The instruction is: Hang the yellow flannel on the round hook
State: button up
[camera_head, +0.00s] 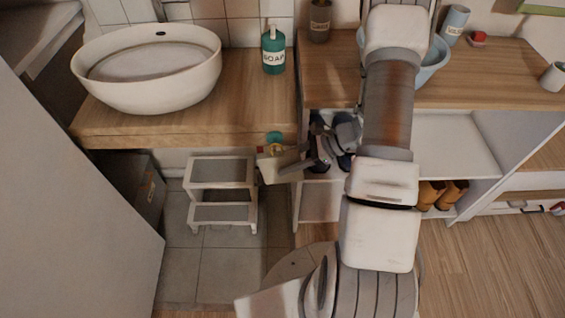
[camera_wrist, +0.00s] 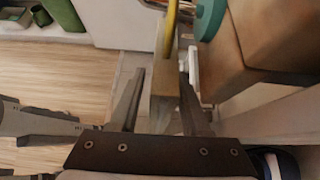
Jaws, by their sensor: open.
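My gripper (camera_head: 302,162) is at the right end of the sink counter, just below its top. In the wrist view its two fingers (camera_wrist: 162,74) stand apart, with a pale beige panel (camera_wrist: 165,88) between them; I cannot tell if they touch it. A narrow yellow strip (camera_wrist: 171,28) rises just beyond the fingertips; it may be the flannel seen edge-on. A teal round piece (camera_wrist: 211,18), perhaps the round hook, is right of it by the counter side. The teal piece also shows in the head view (camera_head: 274,137). I cannot tell whether the yellow strip touches it.
A white sink (camera_head: 150,68) and a teal soap bottle (camera_head: 273,52) stand on the counter (camera_head: 245,100). A white step stool (camera_head: 222,180) is below. The floor around the stool is mostly clear.

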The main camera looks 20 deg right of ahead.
jog(key=p+v, duration=0.3)
jog(key=v, duration=1.3)
jog(key=shift+s+a+f, duration=0.1)
